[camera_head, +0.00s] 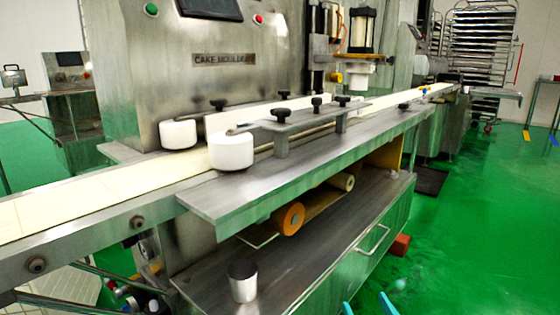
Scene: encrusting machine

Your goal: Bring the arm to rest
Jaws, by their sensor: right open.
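My right gripper (367,304) shows only as two blue fingertips at the bottom edge, right of the middle. The fingertips stand apart with nothing seen between them. They appear in front of the machine's lower cabinet, over the green floor. The rest of the right arm is out of the picture. My left gripper and left arm are not in view.
The steel cake moulding machine (190,75) fills the left and middle. Its conveyor belt (75,205) and steel side shelf (300,165) run across. A small cylinder (243,282) stands on the lower ledge. Green floor (485,230) is clear at right; a tray rack (480,50) stands behind.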

